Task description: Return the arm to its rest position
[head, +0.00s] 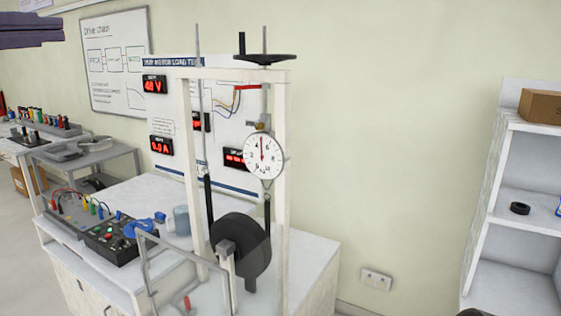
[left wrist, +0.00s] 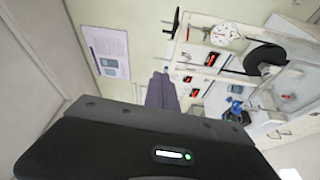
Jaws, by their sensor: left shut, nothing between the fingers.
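My left gripper (head: 58,31) shows at the top left corner of the head view, high up and cut off by the frame edge. In the left wrist view its dark purple fingers (left wrist: 161,91) are together, with nothing between them. It is well apart from the test rig and touches nothing that I can see. The rig's white frame (head: 282,190) stands on the bench with a round dial (head: 264,156), a handwheel (head: 266,59) and a black wheel (head: 240,246). My right gripper does not show in either view.
A black control box (head: 112,240) and a blue part (head: 140,228) are on the bench left of the rig. A clear guard panel (head: 185,285) stands in front. A whiteboard (head: 115,62) hangs behind. White shelves (head: 530,205) stand at right, with clear floor space before them.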

